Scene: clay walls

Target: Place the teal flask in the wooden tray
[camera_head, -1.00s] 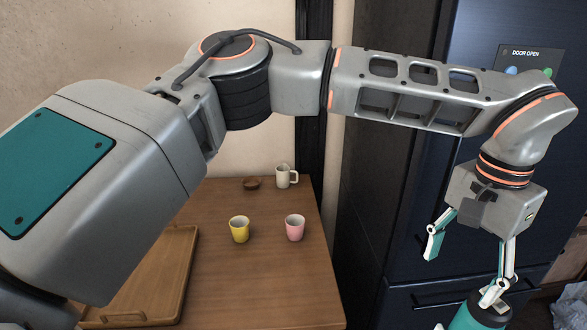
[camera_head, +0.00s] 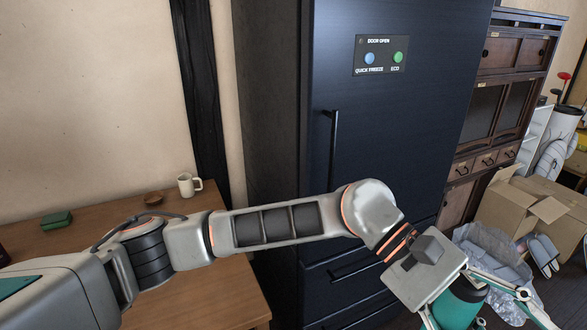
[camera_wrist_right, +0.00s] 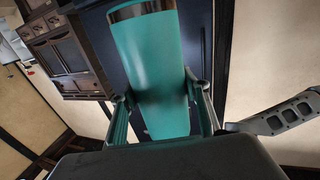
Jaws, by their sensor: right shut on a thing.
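The wooden tray is not in view now.
The wooden table (camera_head: 225,290) holds a cream mug (camera_head: 187,186), a small brown bowl (camera_head: 153,198) and a green box (camera_head: 57,220). A dark fridge (camera_head: 400,130) stands behind my left arm. A cardboard box (camera_head: 520,215) and a plastic bag (camera_head: 490,250) lie at right.

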